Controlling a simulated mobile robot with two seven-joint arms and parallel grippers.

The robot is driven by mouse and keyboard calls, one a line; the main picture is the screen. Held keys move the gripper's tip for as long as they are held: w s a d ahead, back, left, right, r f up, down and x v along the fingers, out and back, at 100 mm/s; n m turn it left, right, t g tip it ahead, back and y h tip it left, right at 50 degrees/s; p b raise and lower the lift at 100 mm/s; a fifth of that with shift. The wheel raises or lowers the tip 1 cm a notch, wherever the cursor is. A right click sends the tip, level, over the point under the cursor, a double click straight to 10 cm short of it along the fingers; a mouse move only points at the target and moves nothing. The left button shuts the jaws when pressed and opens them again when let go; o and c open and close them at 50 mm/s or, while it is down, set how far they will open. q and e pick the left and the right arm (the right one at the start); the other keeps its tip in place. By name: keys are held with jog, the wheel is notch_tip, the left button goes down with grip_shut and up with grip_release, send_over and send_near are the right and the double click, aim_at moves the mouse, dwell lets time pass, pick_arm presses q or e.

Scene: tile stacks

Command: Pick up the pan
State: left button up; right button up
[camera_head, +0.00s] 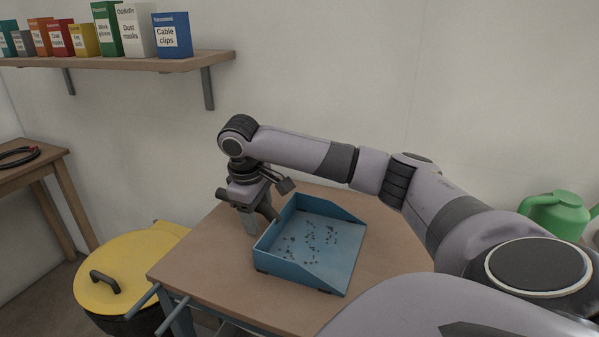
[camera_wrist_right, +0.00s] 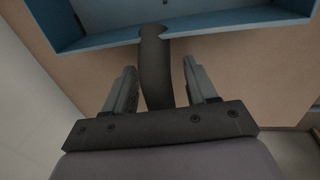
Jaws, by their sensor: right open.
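The pan (camera_head: 298,273) is a blue dustpan lying on the small brown table, with dark bits scattered on its floor. Its short dark handle (camera_head: 267,208) sticks out at the back left. My right gripper (camera_head: 252,224) points down at the handle. In the right wrist view the handle (camera_wrist_right: 154,75) stands between the two open fingers (camera_wrist_right: 159,67), with a gap visible on both sides. The pan's blue wall (camera_wrist_right: 100,40) shows beyond the fingertips there. My left gripper is not in view.
The table (camera_head: 205,262) has bare room around the pan. A yellow-lidded bin (camera_head: 125,262) stands at its left. A wall shelf (camera_head: 120,62) with several boxes hangs at the back left. A green watering can (camera_head: 556,213) is at the far right.

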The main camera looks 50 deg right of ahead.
grip_shut()
jog(key=shift+r, duration=0.15)
